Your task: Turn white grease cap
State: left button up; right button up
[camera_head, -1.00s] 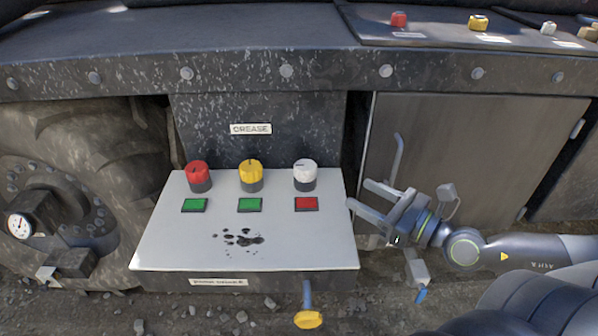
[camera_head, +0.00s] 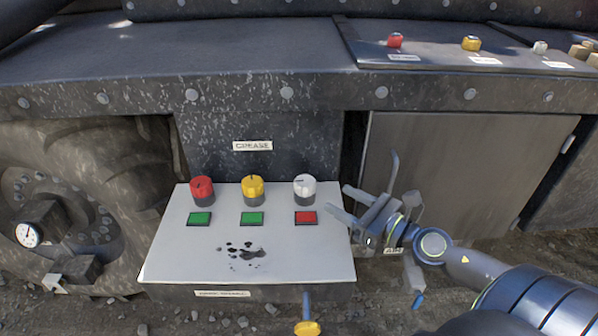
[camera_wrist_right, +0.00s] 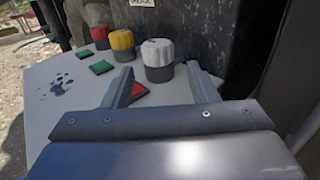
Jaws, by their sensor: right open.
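The white grease cap (camera_head: 304,185) sits on a dark round base at the right of a row of caps on the grey panel (camera_head: 175,255). A red square (camera_head: 305,217) lies in front of it. My right gripper (camera_head: 337,203) is open and empty, just right of the white cap and apart from it in the head view. In the right wrist view the white cap (camera_wrist_right: 157,52) stands ahead, roughly between the two open fingers (camera_wrist_right: 165,88) and beyond their tips. My left gripper is not in view.
A yellow cap (camera_head: 252,187) and a red cap (camera_head: 202,188) stand to the left, with green squares in front. Dark stains (camera_head: 245,252) mark the panel. A dark wall with a GREASE label (camera_head: 252,146) rises behind. A yellow-ended lever (camera_head: 307,327) hangs at the front.

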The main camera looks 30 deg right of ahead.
aim_at(299, 177)
jog(key=shift+w+a+r+p, duration=0.25)
jog(key=shift+w+a+p, duration=0.05)
jog(key=shift+w+p, duration=0.15)
jog(key=shift+w+r+p, duration=0.2)
jog(key=shift+w+p, duration=0.05)
jog(key=shift+p, duration=0.3)
jog(key=shift+p+x, duration=0.8)
jog(key=shift+p, duration=0.15)
jog(key=p+x, duration=0.4)
jog(key=x, duration=0.4)
jog(key=shift+w+a+f, duration=0.15)
jog(key=shift+w+a, duration=0.05)
jog(key=shift+w, duration=0.05)
jog(key=shift+w+a+f, duration=0.1)
jog(key=shift+w+a, duration=0.1)
jog(key=shift+w, duration=0.25)
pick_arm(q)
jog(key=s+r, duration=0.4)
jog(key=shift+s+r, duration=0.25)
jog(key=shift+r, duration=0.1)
